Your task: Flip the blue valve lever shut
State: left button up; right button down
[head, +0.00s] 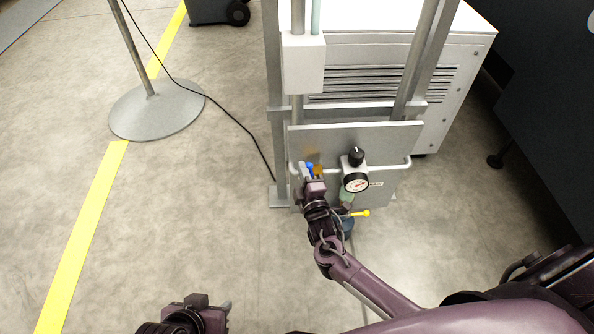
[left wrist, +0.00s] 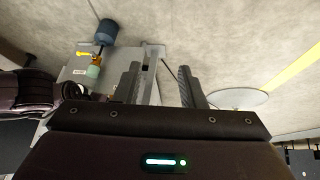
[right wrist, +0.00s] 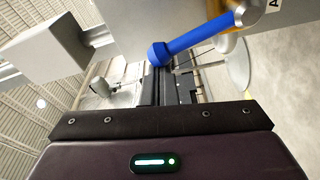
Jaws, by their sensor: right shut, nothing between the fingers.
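The blue valve lever (right wrist: 200,40) shows large in the right wrist view, slanting from its round knob at the left up to a brass valve body (right wrist: 232,48) at the right. In the head view only a small blue part of the lever (head: 310,166) shows, beside the orange-brown valve. My right gripper (head: 306,172) is at the panel by the lever. Its fingers (right wrist: 162,82) are together and empty, with the knob close to their tips; I cannot tell if they touch. My left gripper (head: 226,306) is low over the floor, far from the panel. Its fingers (left wrist: 160,78) are apart and empty.
The grey panel (head: 335,135) carries a pressure gauge (head: 355,182) with a black knob and has side handles. A yellow lever (head: 360,213) sticks out below. A blue cylinder (left wrist: 107,32) shows in the left wrist view. A round stand base (head: 157,108) and cable lie left; floor between is clear.

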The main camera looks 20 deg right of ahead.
pick_arm(q)
jog(key=shift+s+a+r+g+y+p, duration=0.1)
jog(key=shift+a+g+y+p, duration=0.1)
jog(key=shift+a+p, duration=0.15)
jog(key=shift+s+a+r+g+y+p, duration=0.1)
jog(key=shift+a+g+y+p, duration=0.1)
jog(key=shift+a, duration=0.25)
pick_arm(e)
jog(key=shift+s+d+r+m, duration=0.15)
jog(key=shift+d+m, duration=0.25)
jog(key=shift+d, duration=0.15)
jog(key=shift+s+d+r+m, duration=0.15)
jog(key=shift+d+m, duration=0.25)
jog(key=shift+d, duration=0.2)
pick_arm(q)
jog(key=shift+a, duration=0.15)
